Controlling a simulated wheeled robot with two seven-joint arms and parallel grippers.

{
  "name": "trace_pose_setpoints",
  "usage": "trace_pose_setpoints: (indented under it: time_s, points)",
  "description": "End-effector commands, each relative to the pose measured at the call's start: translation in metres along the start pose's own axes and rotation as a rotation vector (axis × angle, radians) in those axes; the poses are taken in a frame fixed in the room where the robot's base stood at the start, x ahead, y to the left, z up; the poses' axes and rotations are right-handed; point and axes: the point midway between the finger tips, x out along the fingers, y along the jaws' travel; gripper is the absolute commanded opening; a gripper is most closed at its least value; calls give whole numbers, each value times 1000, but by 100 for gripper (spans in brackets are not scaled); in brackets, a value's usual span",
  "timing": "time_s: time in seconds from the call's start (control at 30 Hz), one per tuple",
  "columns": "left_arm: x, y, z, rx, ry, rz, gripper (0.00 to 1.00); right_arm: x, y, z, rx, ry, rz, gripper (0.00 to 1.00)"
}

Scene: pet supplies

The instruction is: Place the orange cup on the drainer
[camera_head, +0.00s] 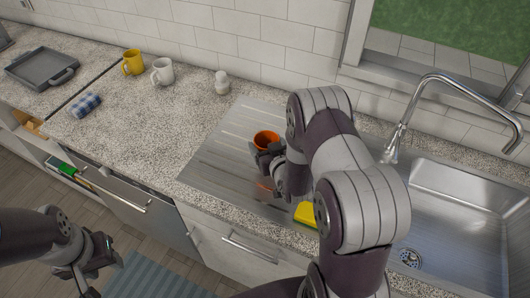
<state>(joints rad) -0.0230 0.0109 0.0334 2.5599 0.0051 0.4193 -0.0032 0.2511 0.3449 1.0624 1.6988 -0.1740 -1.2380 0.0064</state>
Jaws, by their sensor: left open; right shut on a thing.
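The orange cup (266,139) is upright over the ridged metal drainer (222,150) beside the sink. My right gripper (264,152) is shut on the cup at its near side. My arm and gripper hide the cup's lower part, so I cannot tell whether its base touches the drainer. My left gripper (98,268) is open and empty at the lower left, in front of the counter and above the floor.
The sink (460,210) and its tap (440,80) are on the right. A yellow item (306,213) lies near the drainer's front edge. A yellow mug (133,62), a white mug (162,72) and a white shaker (222,82) stand at the back. The left of the drainer is clear.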

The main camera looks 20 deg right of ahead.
Motion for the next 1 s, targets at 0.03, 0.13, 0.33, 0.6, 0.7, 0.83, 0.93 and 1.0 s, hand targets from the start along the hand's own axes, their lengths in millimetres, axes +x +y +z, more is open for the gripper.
trace_pose_setpoints:
  time_s: [0.03,0.13,0.33,0.6,0.7,0.83,0.93,1.0]
  points:
    - [-1,0,0,0,0,0,44,2,-4,2,-1,-1,-2,46]
    - [-4,0,0,0,0,0,44,7,-6,14,0,-3,1,46]
    - [-7,0,-1,0,0,0,44,15,-5,41,0,-1,1,46]
    - [-5,0,-1,0,0,0,44,16,-5,43,0,1,1,46]
    - [-1,0,0,0,0,0,44,17,-5,46,0,1,1,46]
    - [-3,0,0,0,0,0,44,16,-5,44,0,0,1,100]
    - [-3,0,0,0,0,0,44,16,-5,44,0,0,1,100]
    - [-5,0,0,0,0,0,44,16,-5,43,0,0,1,100]
